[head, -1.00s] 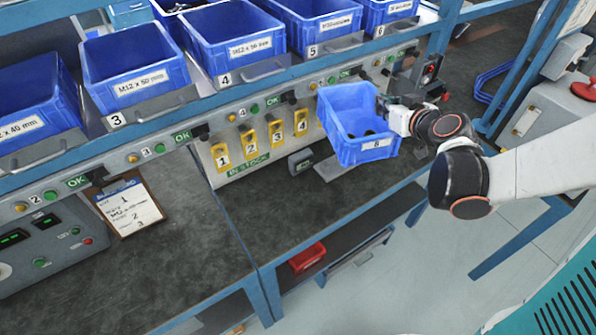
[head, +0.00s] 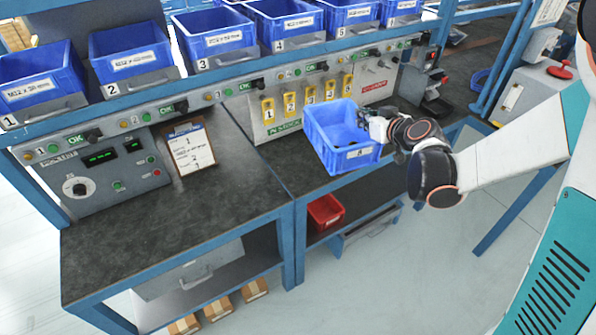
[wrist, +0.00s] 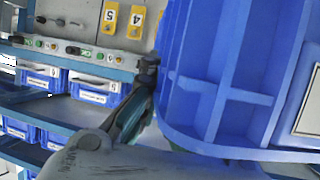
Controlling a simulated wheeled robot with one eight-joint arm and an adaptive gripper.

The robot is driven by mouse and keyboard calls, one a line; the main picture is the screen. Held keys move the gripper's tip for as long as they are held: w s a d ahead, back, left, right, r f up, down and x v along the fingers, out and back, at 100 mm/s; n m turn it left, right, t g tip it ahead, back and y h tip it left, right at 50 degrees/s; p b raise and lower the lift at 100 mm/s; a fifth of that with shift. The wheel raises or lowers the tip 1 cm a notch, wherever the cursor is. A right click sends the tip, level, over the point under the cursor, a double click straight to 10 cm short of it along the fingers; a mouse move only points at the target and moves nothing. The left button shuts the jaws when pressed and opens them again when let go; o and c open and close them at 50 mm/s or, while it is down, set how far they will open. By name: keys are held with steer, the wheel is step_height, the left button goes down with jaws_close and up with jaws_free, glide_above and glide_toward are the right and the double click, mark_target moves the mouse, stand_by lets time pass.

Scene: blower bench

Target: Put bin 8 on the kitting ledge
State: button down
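Bin 8 is a blue open-top bin (head: 341,137) with a white label on its front, above the right part of the dark bench. In the wrist view the bin's blue ribbed wall (wrist: 225,85) fills the right side, beside a gripper finger (wrist: 135,110); the other finger is hidden. I cannot make out any surface marked as the kitting ledge. The dark bench top (head: 165,230) is bare on the left.
A row of numbered blue bins (head: 215,38) stands on the rack behind. A control panel (head: 110,165) and a clipboard (head: 189,148) are at the back left. Yellow tags (head: 290,104) hang behind the held bin. A red bin (head: 325,212) sits on the lower shelf.

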mark_target(333, 120)
steer(key=shift+n+g+y, duration=0.4)
steer(key=shift+n+y, duration=0.1)
steer(key=shift+n, duration=0.1)
steer(key=w+a+f, duration=0.2)
steer(key=w+a+f+b, duration=0.1)
steer(key=w+a+f, duration=0.1)
steer(key=w+a, duration=0.1)
steer(key=w+a+f+b, duration=0.1)
steer(key=w+a+f, duration=0.1)
steer(key=a, duration=0.1)
steer(key=shift+w, duration=0.35)
steer(key=w+a+f+n+y+b, duration=0.1)
steer(key=w+a+f+b, duration=0.2)
steer(key=w+a+f, duration=0.45)
steer(key=shift+g, duration=0.4)
steer(key=f+b, duration=0.1)
steer(key=f, duration=0.1)
steer(key=s+f+b, duration=0.1)
steer(key=f, duration=0.2)
steer(key=s+a+f+b, duration=0.1)
steer(key=f, duration=0.2)
steer(key=shift+a+f+b, duration=0.1)
steer(key=shift+f+b, duration=0.15)
steer(key=shift+b, duration=0.1)
steer(key=shift+r, duration=0.1)
steer(key=c, duration=2.1)
jaws_free()
steer(key=o, duration=0.3)
